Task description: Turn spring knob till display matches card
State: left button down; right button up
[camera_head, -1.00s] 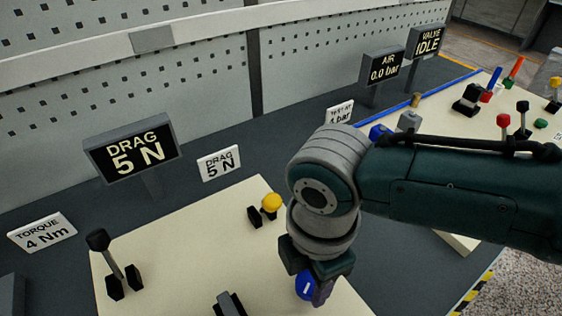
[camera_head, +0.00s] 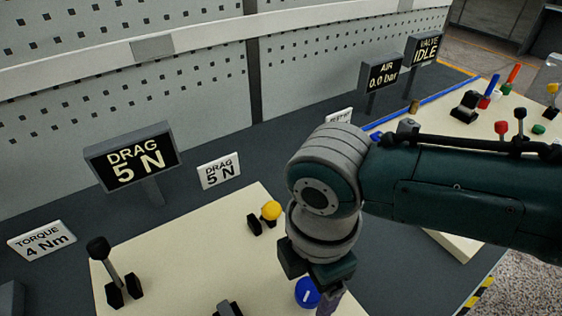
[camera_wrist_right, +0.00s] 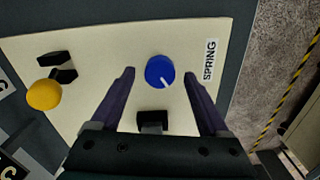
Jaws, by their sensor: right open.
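The blue spring knob (camera_wrist_right: 160,72) sits on the cream panel with a white pointer line on it, beside a label reading SPRING (camera_wrist_right: 210,60). It also shows in the head view (camera_head: 307,292). My right gripper (camera_wrist_right: 159,73) is open, with one finger on each side of the knob and gaps to both in the wrist view. In the head view one fingertip shows beside the knob. The DRAG display (camera_head: 134,160) reads 5 N and the DRAG card (camera_head: 219,171) reads 5 N. A TORQUE card (camera_head: 42,240) reads 4 Nm. My left gripper is out of view.
A yellow ball-topped lever (camera_head: 270,210) and a black lever (camera_head: 105,260) stand on the cream panel (camera_head: 180,245). The AIR display (camera_head: 383,74) reads 0.0 bar and the VALVE display (camera_head: 427,47) reads IDLE. A second panel with several controls lies at the right.

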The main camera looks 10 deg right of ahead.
aim_at(309, 290)
notch_tip(309, 290, up, 9)
jog(key=p, duration=0.1)
jog(key=shift+f, duration=0.15)
dwell(0.3)
jog(key=s+a+r+m+t+y, duration=0.2)
jog(key=s+a+m+y, duration=0.15)
jog(key=s+m, duration=0.3)
jog(key=s+d+r+m+t+h, duration=0.1)
jog(key=s+d+m+h, duration=0.15)
jog(key=d+m, duration=0.4)
jog(key=s+d+r+m+t+h, duration=0.1)
jog(key=s+d+r+m, duration=0.1)
jog(key=s+d+m, duration=0.35)
notch_tip(309, 290, up, 34)
jog(key=w+p, duration=0.2)
jog(key=p, duration=3.3)
jog(key=shift+w+d, duration=0.15)
jog(key=shift+d, duration=0.3)
jog(key=shift+f, duration=0.1)
